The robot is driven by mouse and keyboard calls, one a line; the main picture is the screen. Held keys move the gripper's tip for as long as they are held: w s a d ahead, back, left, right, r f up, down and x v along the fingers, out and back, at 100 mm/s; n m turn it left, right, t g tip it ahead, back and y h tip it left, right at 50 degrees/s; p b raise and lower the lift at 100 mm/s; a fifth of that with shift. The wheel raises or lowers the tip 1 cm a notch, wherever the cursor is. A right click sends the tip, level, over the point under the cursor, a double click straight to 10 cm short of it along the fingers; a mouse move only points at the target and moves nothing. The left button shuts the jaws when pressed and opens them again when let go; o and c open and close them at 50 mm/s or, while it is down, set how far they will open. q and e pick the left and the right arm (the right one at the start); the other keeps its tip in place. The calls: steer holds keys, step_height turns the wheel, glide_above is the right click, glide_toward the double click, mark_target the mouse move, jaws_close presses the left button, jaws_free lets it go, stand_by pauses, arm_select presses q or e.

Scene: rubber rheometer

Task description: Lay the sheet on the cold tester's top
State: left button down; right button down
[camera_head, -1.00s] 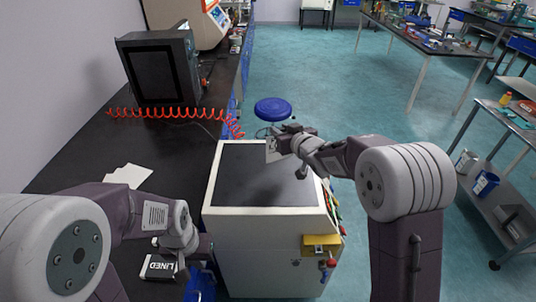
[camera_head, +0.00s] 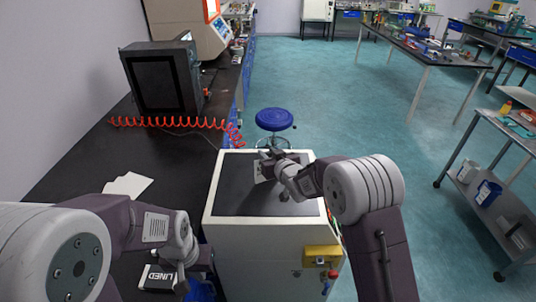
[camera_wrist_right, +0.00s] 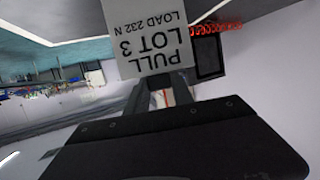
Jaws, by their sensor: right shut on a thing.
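The sheet (camera_head: 261,173) is a small pale card. The right wrist view shows it (camera_wrist_right: 170,35) printed "PULL LOT 3 LOAD 232 N". My right gripper (camera_head: 268,160) is shut on it, above the far part of the tester's dark top. A white cabinet with a dark flat top, seemingly the cold tester (camera_head: 235,192), stands beside the bench. Whether the card touches the top is hard to tell.
White papers (camera_head: 127,185) lie on the black bench (camera_head: 85,170). A red coiled hose (camera_head: 170,122) crosses the bench before a dark boxy machine (camera_head: 160,80). A blue stool (camera_head: 274,119) stands behind the tester. A grey cart (camera_head: 490,190) is at right.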

steer(key=shift+f, duration=0.25)
steer(key=c, duration=1.1)
jaws_free()
steer(key=shift+w, duration=0.1)
steer(key=shift+r, duration=0.2)
steer(key=shift+r+p, duration=0.35)
steer(key=shift+p, duration=0.1)
steer(key=b+v, duration=0.1)
steer(key=v, duration=1.1)
steer(key=shift+f+b, duration=0.15)
steer(key=shift+b, duration=0.2)
steer(key=shift+a, duration=0.1)
